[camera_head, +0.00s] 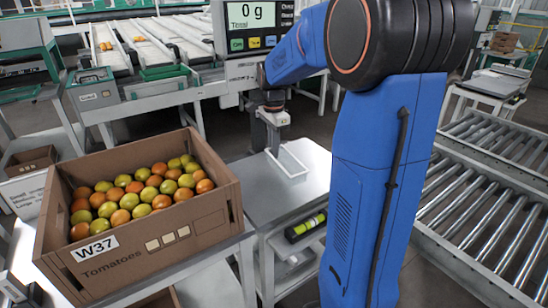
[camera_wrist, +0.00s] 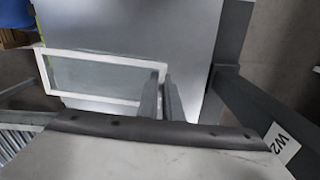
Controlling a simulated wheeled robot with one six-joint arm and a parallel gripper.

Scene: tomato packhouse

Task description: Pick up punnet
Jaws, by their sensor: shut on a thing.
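The punnet is an empty, clear tray with a white rim (camera_head: 296,176), over the grey tabletop (camera_head: 240,178) in the middle of the head view. In the wrist view the punnet (camera_wrist: 92,51) lies left of the fingers, its right end reaching them. My gripper (camera_head: 275,148) points down at the punnet's far left edge. In the wrist view my gripper (camera_wrist: 162,80) is shut on that rim, with its fingers close together. I cannot tell whether the punnet rests on the table or hangs just above it.
A scale display (camera_head: 250,22) reading 0 g is behind. A roller conveyor (camera_head: 480,215) runs at right. A black and green cylinder (camera_head: 306,227) lies on a lower shelf.

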